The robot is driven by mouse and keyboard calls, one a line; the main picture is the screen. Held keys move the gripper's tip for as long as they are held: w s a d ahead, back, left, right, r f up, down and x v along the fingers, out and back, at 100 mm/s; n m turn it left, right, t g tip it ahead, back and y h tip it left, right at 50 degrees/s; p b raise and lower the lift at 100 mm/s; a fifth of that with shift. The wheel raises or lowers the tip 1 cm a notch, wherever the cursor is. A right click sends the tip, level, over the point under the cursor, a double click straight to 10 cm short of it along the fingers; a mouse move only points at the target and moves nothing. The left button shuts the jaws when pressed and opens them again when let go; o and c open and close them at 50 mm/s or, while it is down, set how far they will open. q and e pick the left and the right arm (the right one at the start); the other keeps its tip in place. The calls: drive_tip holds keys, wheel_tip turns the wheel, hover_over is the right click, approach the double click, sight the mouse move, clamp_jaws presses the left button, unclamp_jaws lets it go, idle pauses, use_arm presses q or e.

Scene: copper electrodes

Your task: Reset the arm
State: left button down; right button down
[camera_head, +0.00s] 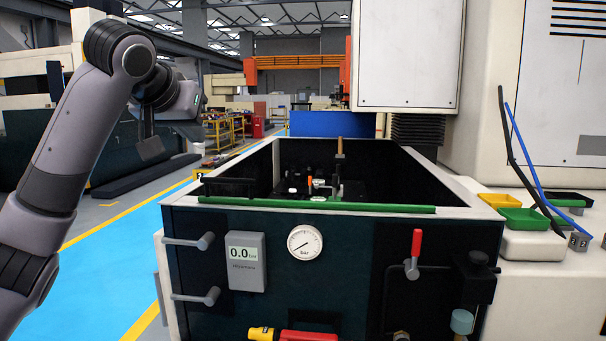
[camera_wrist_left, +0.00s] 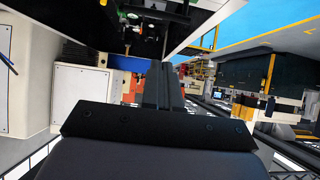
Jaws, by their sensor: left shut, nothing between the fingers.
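My left arm rises from the lower left of the head view and bends over at the top. My left gripper (camera_head: 150,150) is raised at the left, over the walkway beside the machine tank. It is shut and empty, apart from everything. In the left wrist view the gripper (camera_wrist_left: 165,68) juts up from its dark mount, its fingers together. A copper-coloured electrode (camera_head: 339,147) stands upright inside the tank, on a dark holder. My right gripper is not in view.
The open tank (camera_head: 478,229) fills the centre, with a gauge (camera_head: 305,242) and red-handled valve (camera_head: 417,243) on its front. The white machine head (camera_head: 407,55) hangs above it. The blue walkway (camera_head: 108,262) at left is clear.

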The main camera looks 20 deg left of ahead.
use_arm(q)
drive_tip(key=d+f+m+g+h, duration=0.1)
drive_tip(key=d+f, duration=0.3)
drive_tip(key=f, duration=0.5)
drive_tip(key=d+f+m+g, duration=0.15)
drive_tip(key=d+f, duration=0.25)
drive_tip(key=f, duration=0.6)
drive_tip(key=d+f+m+h, duration=0.15)
drive_tip(key=d+f, duration=0.25)
drive_tip(key=f, duration=0.5)
drive_tip(key=s+d+f+m+g, duration=0.1)
drive_tip(key=s+d+f, duration=0.1)
drive_tip(key=s+f, duration=0.55)
drive_tip(key=s+d+f+g, duration=0.1)
drive_tip(key=s+f+g, duration=0.1)
drive_tip(key=s+f, duration=0.75)
drive_tip(key=s+f+g, duration=0.2)
drive_tip(key=s+f, duration=0.4)
drive_tip(key=s, duration=0.7)
drive_tip(key=w+d+f+t+h, duration=0.2)
drive_tip(key=w+d+f+t, duration=0.1)
drive_tip(key=w+f+t, duration=0.2)
drive_tip(key=shift+w+f+t, duration=0.35)
drive_tip(key=shift+f+t, duration=0.6)
drive_tip(key=shift+f, duration=1.1)
